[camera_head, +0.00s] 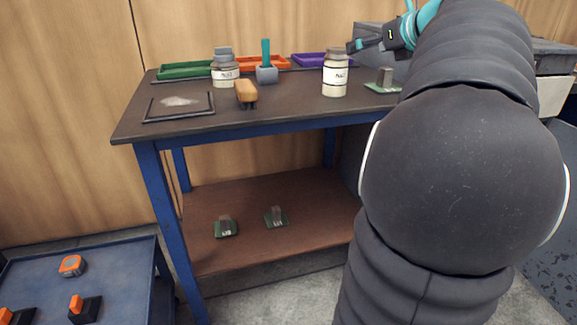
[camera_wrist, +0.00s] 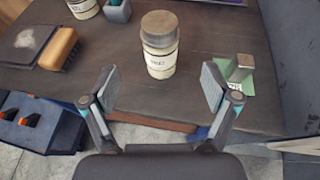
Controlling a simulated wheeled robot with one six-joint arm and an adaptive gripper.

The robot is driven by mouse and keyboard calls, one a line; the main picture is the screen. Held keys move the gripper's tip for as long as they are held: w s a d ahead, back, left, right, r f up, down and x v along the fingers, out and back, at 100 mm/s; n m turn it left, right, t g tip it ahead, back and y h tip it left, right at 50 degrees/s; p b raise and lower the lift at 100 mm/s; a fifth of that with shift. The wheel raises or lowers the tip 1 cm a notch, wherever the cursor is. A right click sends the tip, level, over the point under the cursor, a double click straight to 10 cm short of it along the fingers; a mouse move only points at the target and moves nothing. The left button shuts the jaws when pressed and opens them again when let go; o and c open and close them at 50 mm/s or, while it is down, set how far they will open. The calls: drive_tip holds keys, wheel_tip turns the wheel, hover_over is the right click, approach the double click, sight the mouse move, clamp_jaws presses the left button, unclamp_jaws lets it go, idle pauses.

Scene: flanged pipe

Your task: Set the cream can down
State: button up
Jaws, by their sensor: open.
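The cream can (camera_head: 335,76), a cream-coloured can with a label and a brownish-grey lid, stands upright on the dark tabletop. In the wrist view the can (camera_wrist: 160,45) stands beyond the fingertips, centred between them. My gripper (camera_wrist: 159,88) is open and empty, with a finger on either side and clear gaps to the can. In the head view my gripper (camera_head: 362,45) shows at the upper right, close to the can's top; my arm hides part of it.
A second labelled can (camera_head: 225,68), a brush (camera_head: 246,93), a grey holder (camera_head: 266,75) and a black-framed mat (camera_head: 179,106) stand left on the table (camera_head: 290,108). A green-based block (camera_head: 384,82) is close on the right. Coloured trays line the back.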

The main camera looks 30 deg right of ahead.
drive_tip(key=s+a+f+n+g+y, duration=0.1)
drive_tip(key=a+f+n+g, duration=0.1)
drive_tip(key=a+f+n, duration=0.5)
drive_tip(key=s+a+f+n+g, duration=0.15)
drive_tip(key=a+n, duration=0.25)
drive_tip(key=a, duration=0.6)
drive_tip(key=s+a+f+n+g+y, duration=0.1)
drive_tip(key=s+a+f+n+g, duration=0.1)
drive_tip(key=a+f+n, duration=0.5)
drive_tip(key=s+a+f+n+g+h, duration=0.1)
drive_tip(key=s+a+f+n+g, duration=0.1)
drive_tip(key=s+a+f+n, duration=1)
drive_tip(key=s+f+n, duration=0.2)
drive_tip(key=n, duration=0.4)
drive_tip(key=shift+s+a+h, duration=0.2)
drive_tip(key=shift+s+h, duration=0.1)
drive_tip(key=shift+g, duration=0.25)
